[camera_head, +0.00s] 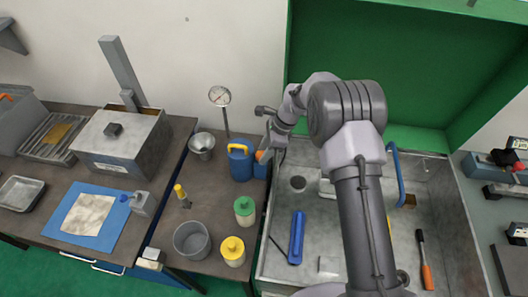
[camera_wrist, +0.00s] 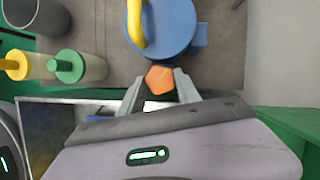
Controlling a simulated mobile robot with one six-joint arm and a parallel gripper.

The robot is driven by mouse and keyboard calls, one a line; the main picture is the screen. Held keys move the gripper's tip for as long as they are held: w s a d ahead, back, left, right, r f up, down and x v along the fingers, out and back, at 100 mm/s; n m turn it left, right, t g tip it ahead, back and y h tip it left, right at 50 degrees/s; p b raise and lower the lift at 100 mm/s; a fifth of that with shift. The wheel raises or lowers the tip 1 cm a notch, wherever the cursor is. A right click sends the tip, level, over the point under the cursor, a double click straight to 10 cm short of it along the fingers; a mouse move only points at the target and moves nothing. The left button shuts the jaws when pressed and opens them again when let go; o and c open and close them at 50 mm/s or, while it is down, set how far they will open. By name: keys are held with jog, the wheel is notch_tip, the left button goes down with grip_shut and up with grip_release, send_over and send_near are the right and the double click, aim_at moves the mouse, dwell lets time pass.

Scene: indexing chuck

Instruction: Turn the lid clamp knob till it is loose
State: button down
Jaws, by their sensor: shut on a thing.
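An orange, many-sided knob (camera_wrist: 160,80) sits between the two fingertips of my gripper (camera_wrist: 159,78) in the wrist view. The fingers are shut on its sides. In the head view the orange knob (camera_head: 261,155) shows at the end of my arm, just right of a blue canister (camera_head: 240,165) with a yellow handle. My gripper (camera_head: 266,150) there is small and partly hidden by its own wrist. A small blue block (camera_head: 261,171) shows under the knob. I cannot tell how tight the knob is.
A metal box (camera_head: 137,150) with a dark lid handle stands left. A steel cup (camera_head: 202,142), a grey pot (camera_head: 191,240), a green-capped jar (camera_head: 244,208) and a yellow-capped jar (camera_head: 233,249) stand on the bench. A metal basin (camera_head: 440,190) with tools lies right, under my arm.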

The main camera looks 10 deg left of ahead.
jog(key=c, duration=0.9)
grip_release()
jog(key=shift+o, duration=0.2)
jog(key=p+v, duration=0.2)
jog(key=v, duration=1.5)
jog(key=shift+r, duration=0.2)
